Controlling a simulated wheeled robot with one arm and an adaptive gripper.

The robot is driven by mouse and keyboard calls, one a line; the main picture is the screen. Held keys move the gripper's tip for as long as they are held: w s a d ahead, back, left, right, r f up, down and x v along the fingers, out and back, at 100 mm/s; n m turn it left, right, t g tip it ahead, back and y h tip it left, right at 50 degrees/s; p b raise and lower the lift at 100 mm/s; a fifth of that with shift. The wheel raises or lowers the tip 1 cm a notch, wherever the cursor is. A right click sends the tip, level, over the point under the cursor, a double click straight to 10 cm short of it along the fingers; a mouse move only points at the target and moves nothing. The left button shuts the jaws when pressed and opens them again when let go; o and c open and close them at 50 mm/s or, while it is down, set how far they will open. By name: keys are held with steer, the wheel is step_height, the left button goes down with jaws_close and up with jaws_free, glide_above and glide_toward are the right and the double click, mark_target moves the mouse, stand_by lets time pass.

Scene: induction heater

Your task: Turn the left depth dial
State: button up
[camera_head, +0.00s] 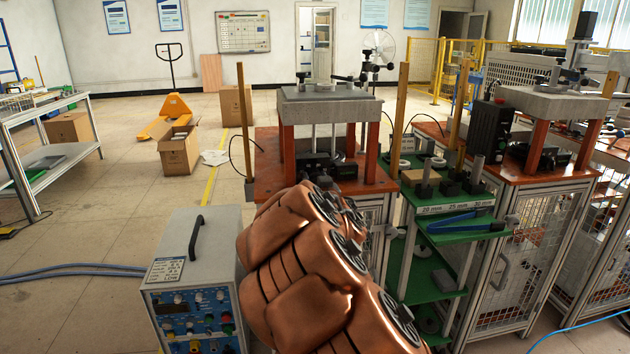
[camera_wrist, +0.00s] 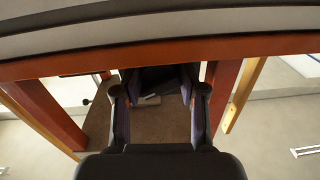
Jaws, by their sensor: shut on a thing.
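The left press station (camera_head: 330,103) has a grey slab on orange legs, with a black dial unit (camera_head: 322,167) low between them. In the wrist view, the two fingers of my gripper (camera_wrist: 160,98) reach under the orange plate. They are shut on a dark part (camera_wrist: 155,78) between them, which I take to be the left depth dial. Its face and markings are too dark to read. A similar black unit (camera_head: 548,154) sits under the right press.
A grey heater box (camera_head: 197,270) with knobs stands at lower left, close to my arm. A green shelf (camera_head: 450,229) with blocks and tools stands between the two stations. Wooden posts (camera_head: 403,115) rise beside the left press. The floor at left is mostly open.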

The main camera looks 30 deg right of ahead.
steer(key=n, duration=0.8)
steer(key=shift+d+r+b, duration=0.1)
steer(key=shift+b, duration=0.3)
steer(key=shift+n, duration=0.3)
stand_by(0.3)
steer(key=o, duration=1.1)
steer(key=shift+s, duration=0.1)
